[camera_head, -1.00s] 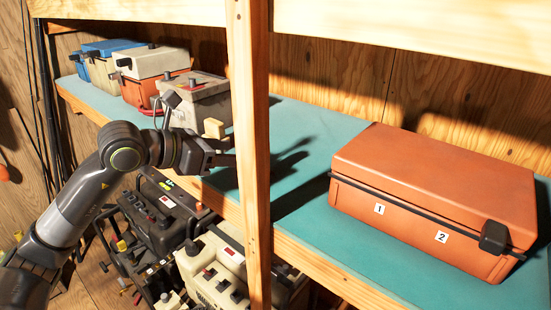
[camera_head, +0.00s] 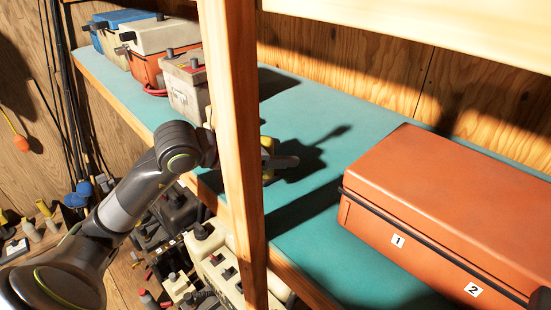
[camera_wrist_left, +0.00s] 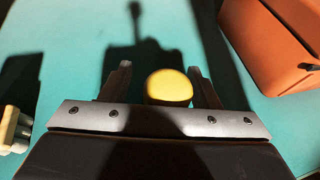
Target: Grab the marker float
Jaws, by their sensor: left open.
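A rounded yellow thing (camera_wrist_left: 169,86), which looks like the marker float, stands on the teal shelf between the fingers of my left gripper (camera_wrist_left: 160,72) in the left wrist view. The fingers are open, one on each side of it, with a small gap visible at the right finger. Its lower part is hidden behind the gripper body. In the head view a bit of yellow (camera_head: 267,145) shows beside the wooden post, next to my left gripper (camera_head: 284,162). The post hides most of both. My right gripper is out of view.
The wooden post (camera_head: 232,150) stands in front of my left wrist. An orange tackle box (camera_head: 450,205) sits to the right on the teal shelf (camera_head: 335,105). Several boxes stand at the back left, including a cream one (camera_head: 187,88). More gear lies below the shelf.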

